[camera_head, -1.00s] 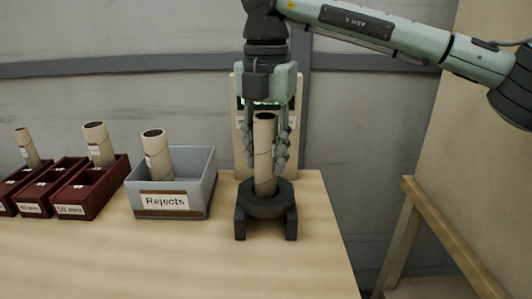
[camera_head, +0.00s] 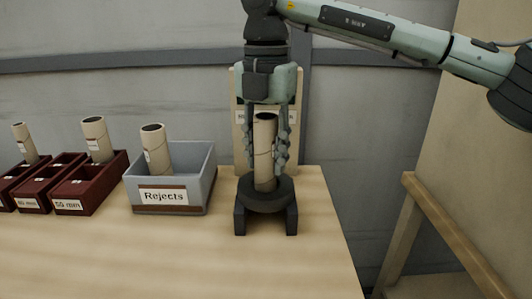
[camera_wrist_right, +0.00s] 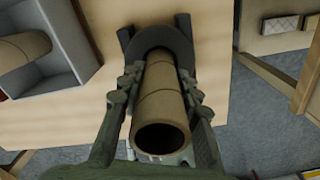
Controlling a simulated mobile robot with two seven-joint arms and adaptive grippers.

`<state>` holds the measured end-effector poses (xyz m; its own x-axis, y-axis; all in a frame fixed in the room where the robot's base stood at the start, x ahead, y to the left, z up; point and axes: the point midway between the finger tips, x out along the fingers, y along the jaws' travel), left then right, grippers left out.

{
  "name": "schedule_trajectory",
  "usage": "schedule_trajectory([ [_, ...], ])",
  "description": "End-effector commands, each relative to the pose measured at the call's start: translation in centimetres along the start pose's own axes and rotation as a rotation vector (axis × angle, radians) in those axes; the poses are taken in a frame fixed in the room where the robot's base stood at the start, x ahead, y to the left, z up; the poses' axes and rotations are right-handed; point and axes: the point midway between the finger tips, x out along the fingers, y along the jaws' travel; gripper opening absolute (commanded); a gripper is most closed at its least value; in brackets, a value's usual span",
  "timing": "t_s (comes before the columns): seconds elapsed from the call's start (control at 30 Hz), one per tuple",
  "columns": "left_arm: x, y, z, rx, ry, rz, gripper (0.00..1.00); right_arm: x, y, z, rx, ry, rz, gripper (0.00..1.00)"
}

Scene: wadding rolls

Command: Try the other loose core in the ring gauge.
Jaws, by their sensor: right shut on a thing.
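A tan cardboard core (camera_head: 264,150) stands nearly upright at the opening of the dark ring gauge (camera_head: 265,202), which rests on two short legs. I cannot tell how far its lower end is inside the ring. My right gripper (camera_head: 266,158) points down and is shut on this core, one finger on each side. In the right wrist view the core (camera_wrist_right: 160,106) runs between the fingers toward the dark ring (camera_wrist_right: 178,36), its open end facing the camera. My left gripper is not in view.
Left of the gauge is a grey Rejects bin (camera_head: 203,185) with a core (camera_head: 155,150) standing in it. Dark red bins (camera_head: 88,190) with cores stand further left. A beige board (camera_head: 239,140) is behind the gauge. The front of the table (camera_head: 220,255) is clear.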

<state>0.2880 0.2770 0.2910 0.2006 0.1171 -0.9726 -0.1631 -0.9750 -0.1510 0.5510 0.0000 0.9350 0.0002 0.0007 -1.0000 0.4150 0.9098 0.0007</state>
Motion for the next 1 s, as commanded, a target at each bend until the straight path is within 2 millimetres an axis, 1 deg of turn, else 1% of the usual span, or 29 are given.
schedule_trajectory([
  [0.47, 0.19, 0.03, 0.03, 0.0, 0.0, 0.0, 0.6, 0.2, 0.0, 0.0, 0.0, 0.0, 0.0, 0.05],
  [0.8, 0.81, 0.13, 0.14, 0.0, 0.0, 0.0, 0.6, 0.91, 0.0, 0.0, 0.0, 0.0, 0.0, 0.05],
  [1.0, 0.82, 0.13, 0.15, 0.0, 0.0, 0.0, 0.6, 0.93, 0.0, 0.0, 0.0, 0.0, 0.0, 0.05],
])
